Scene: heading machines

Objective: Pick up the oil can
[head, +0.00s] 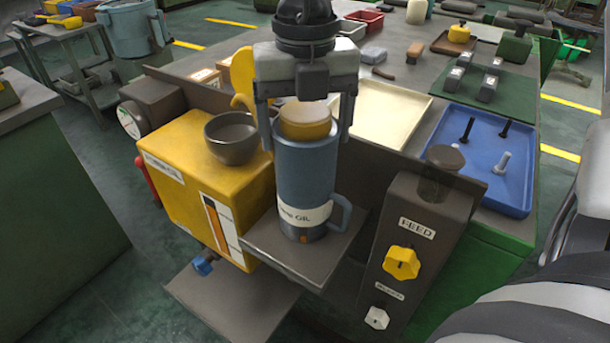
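The oil can (305,185) is a tall blue-grey can with a yellow lid, a side handle on its right and a pale label ending in "OIL". It stands upright on a small dark shelf (262,248) at the front of the machine. My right gripper (306,140) points down from above, its fingers spread wide on the left and right of the lid and the can's top. I cannot tell whether the fingers touch the can. My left gripper is out of view.
A yellow machine box (185,165) with a dark bowl (232,138) on it stands close left of the can. A dark feed panel (415,250) with a yellow knob (401,263) stands to the right. Behind are a cream tray (385,112) and a blue tray (470,185) with bolts.

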